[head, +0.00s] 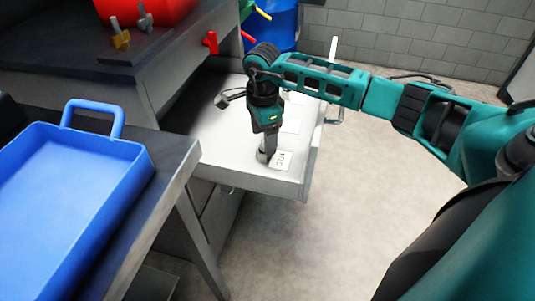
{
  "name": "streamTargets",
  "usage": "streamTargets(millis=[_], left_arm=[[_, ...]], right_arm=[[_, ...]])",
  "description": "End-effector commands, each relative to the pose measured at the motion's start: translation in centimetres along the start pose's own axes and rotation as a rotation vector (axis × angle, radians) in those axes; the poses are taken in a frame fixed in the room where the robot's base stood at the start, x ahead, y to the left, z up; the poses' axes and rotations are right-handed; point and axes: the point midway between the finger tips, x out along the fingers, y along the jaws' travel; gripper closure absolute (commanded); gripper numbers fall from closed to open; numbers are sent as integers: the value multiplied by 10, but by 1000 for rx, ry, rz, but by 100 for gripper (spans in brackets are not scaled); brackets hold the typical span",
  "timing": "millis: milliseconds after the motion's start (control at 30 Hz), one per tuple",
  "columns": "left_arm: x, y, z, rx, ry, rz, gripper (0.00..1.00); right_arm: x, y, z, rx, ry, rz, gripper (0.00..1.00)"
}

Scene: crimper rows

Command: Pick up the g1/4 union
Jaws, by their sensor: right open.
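My right gripper (265,155) points down over an open white drawer (210,135). Its fingertips are low, close to the drawer floor, beside a white label (282,160) that seems to read G1/4. The jaws are open. I cannot make out the g1/4 union clearly; the gripper covers the spot beside the label. My left gripper is not in view.
A blue tray (148,176) with a raised handle sits on the dark bench at left. A red bin (165,10) and small fittings (120,36) are on the upper bench. A blue barrel (283,25) stands behind. The floor (330,220) at right is clear.

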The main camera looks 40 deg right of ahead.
Motion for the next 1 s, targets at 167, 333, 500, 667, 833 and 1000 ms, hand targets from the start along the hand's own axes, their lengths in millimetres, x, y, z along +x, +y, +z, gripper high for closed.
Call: streamTargets(millis=[167, 333, 500, 667, 833, 1000], left_arm=[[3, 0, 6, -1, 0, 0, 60], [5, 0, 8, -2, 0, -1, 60], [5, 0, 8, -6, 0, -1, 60], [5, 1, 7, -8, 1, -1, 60], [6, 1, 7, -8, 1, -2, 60], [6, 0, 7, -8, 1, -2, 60]], right_arm=[[26, 1, -2, 0, 0, 4, 26], [47, 0, -2, 0, -2, 1, 26], [47, -1, -2, -1, -2, -1, 26], [47, 0, -2, 0, -1, 0, 35], [47, 0, -2, 0, -1, 0, 52], [47, 0, -2, 0, -1, 0, 68]])
